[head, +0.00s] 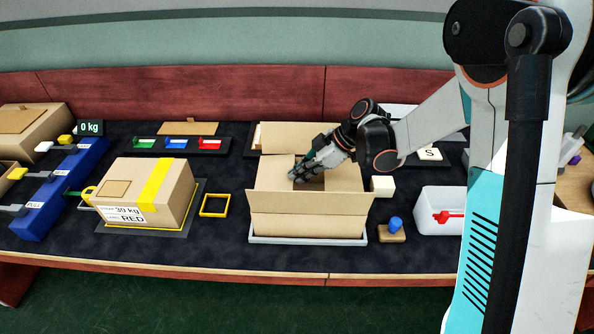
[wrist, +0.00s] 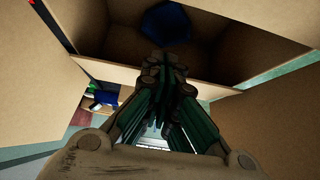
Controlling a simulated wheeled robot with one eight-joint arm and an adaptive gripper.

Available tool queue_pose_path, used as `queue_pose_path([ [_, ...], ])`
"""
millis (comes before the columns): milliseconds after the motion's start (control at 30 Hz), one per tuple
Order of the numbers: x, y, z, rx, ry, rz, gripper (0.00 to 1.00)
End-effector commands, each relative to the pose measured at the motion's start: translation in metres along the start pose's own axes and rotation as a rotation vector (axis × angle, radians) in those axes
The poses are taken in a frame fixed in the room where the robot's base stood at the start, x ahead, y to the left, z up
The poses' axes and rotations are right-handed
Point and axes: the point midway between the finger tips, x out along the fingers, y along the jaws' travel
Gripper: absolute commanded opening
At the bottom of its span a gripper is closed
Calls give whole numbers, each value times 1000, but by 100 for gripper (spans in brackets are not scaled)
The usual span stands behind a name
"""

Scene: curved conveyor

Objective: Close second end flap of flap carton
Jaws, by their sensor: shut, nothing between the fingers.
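The flap carton (head: 308,226) sits in the middle of the bench on a light grey tray (head: 305,241). Its long back flap (head: 298,138) stands up and its long front flap (head: 308,202) tilts outward toward me. A tan panel (head: 272,172) at the left of the opening looks like an end flap folded inward; the right end is partly hidden by my arm. My gripper (head: 297,177) is shut and empty, pointing down-left at the opening. In the wrist view its fingers (wrist: 168,65) are together before the dark interior, where a blue thing (wrist: 168,22) shows.
A taped carton (head: 148,192) and a yellow square frame (head: 215,205) stand left. A cream block (head: 382,186), a blue-knobbed stamp (head: 395,228) and a white bin (head: 437,211) stand close to the right. Small coloured pieces lie in a dark tray (head: 182,144) behind.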

Motion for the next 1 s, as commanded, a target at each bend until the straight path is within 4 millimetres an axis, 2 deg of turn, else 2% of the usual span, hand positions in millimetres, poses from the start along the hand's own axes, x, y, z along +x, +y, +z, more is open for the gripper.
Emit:
queue_pose_path([
  [333, 8, 0, 10, 0, 0, 0, 0],
  [1000, 11, 0, 9, -1, -1, 0, 0],
])
